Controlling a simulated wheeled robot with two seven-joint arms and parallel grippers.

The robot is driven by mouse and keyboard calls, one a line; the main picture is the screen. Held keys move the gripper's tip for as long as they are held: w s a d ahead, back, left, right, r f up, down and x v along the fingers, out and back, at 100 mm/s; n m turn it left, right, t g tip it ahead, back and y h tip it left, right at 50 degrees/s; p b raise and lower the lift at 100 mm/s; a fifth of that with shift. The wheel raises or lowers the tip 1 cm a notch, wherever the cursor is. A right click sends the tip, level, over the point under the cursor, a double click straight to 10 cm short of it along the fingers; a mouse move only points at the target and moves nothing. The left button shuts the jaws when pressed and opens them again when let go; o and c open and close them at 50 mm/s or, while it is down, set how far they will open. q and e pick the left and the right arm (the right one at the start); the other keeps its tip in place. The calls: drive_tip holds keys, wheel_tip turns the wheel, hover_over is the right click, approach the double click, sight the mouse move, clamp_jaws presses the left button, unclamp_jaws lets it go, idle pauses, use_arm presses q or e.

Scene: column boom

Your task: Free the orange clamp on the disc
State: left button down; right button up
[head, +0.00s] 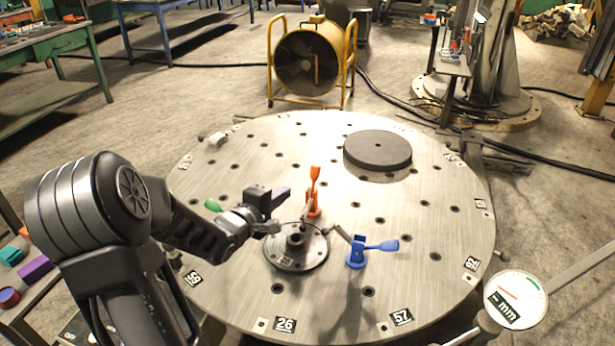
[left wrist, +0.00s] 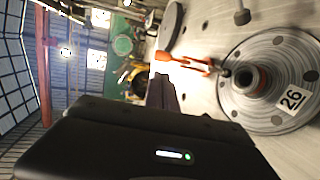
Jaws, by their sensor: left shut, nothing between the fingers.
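The orange clamp (head: 314,192) stands on the large round plate (head: 220,265) at the back edge of the small hubbed disc (head: 311,257), its handle pointing up. The left wrist view shows the clamp (left wrist: 184,61) close beyond my fingers, beside the disc (left wrist: 240,100). My left gripper (head: 281,193) is shut and empty, just left of the orange handle, with a visible gap in the head view. A blue clamp (head: 358,252) stands at the disc's right, its handle pointing right. My left arm hides part of the plate. My right gripper is not in view.
A green handle-like piece (head: 212,204) shows beside my left arm. A dark grey round block (head: 377,150) lies at the plate's back right. A dial gauge (head: 516,299) stands at the front right. The plate's right side is mostly clear.

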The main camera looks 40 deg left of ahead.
sight(313, 172)
use_arm(q)
drive_tip(key=x, duration=1.3)
drive_tip(key=shift+w, duration=0.25)
